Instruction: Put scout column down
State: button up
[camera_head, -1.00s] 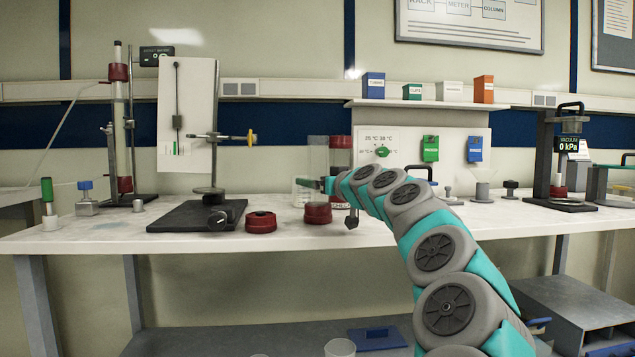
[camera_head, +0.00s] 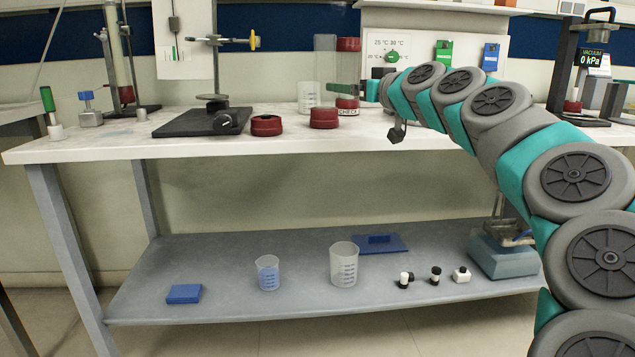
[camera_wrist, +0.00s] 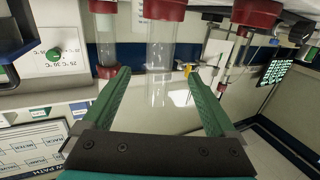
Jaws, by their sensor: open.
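A clear tube on a red base (camera_head: 324,118) stands upright on the bench; I take it as the scout column, though I read no name on it. In the wrist view, which is upside down, the tube (camera_wrist: 160,55) appears between the spread green fingers of my gripper (camera_wrist: 159,71). The fingers show gaps on both sides of it and do not grip it. In the head view my gripper (camera_head: 347,88) is at the tube's right side. Another column with red ends (camera_head: 348,45) stands just behind and right, partly hidden by my gripper.
A loose red cap (camera_head: 266,125) and a black stand base (camera_head: 203,121) are left of the column. A beaker (camera_head: 308,96) is behind it. The bench front (camera_head: 200,147) is mostly clear. Beakers, small bottles and blue pieces lie on the lower shelf (camera_head: 220,255).

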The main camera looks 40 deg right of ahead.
jog(key=w+a+f+n+g+y, duration=0.2)
jog(key=a+f+y, duration=0.15)
jog(key=a, duration=0.65)
jog(key=w+a+f+n+g+y, duration=0.15)
jog(key=a+f, duration=0.25)
jog(key=a, duration=0.6)
jog(key=s+a+f+n+g+y, duration=0.1)
jog(key=s+a+f+g, duration=0.25)
jog(key=a+f, duration=0.4)
jog(key=s+a+f+g+y, duration=0.1)
jog(key=s+a+f+g, duration=0.1)
jog(key=s+a+f, duration=0.4)
jog(key=s+a+f+g+h, duration=0.1)
jog(key=s+a+f+g, duration=0.1)
jog(key=s+a+f, duration=0.3)
jog(key=s+a+f+g, duration=0.2)
jog(key=f, duration=0.5)
jog(key=s+d+f+m+g+h, duration=0.1)
jog(key=s+f+g, duration=0.2)
jog(key=s, duration=0.6)
jog(key=s+d+f+m+g+h, duration=0.1)
jog(key=s+f+g+h, duration=0.1)
jog(key=s+f, duration=0.5)
jog(key=s+g, duration=0.1)
jog(key=s, duration=0.2)
jog(key=shift+d+f+m, duration=0.35)
jog(key=shift+d+f, duration=0.05)
